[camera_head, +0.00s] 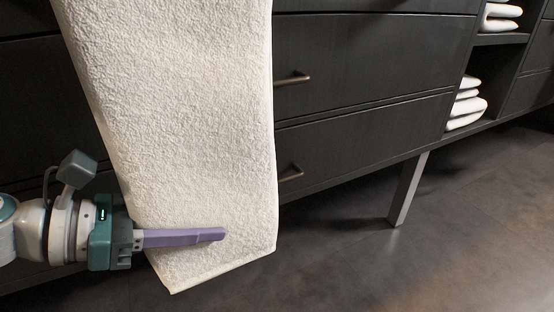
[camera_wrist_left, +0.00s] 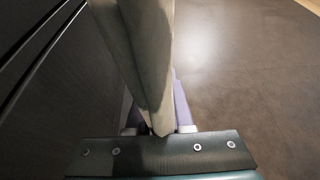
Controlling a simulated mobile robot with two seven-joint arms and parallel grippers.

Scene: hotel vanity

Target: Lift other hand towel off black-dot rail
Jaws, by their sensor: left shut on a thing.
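A cream hand towel (camera_head: 190,110) hangs down in front of the dark drawers in the head view. Its upper end runs out of the top of the picture, so the rail and any black dot on it are not visible. My left gripper (camera_head: 215,236) comes in from the left near the towel's lower end. One purple finger lies across the towel's front; the other is hidden behind the cloth. In the left wrist view the towel (camera_wrist_left: 150,50) runs edge-on between the purple fingers (camera_wrist_left: 158,115), and the gripper is shut on it. My right gripper is out of view.
A dark vanity (camera_head: 350,65) with brass drawer handles stands right behind the towel. Folded white towels (camera_head: 467,105) sit on its open shelves at right. A metal leg (camera_head: 408,190) supports it. The grey floor (camera_head: 400,270) in front looks clear.

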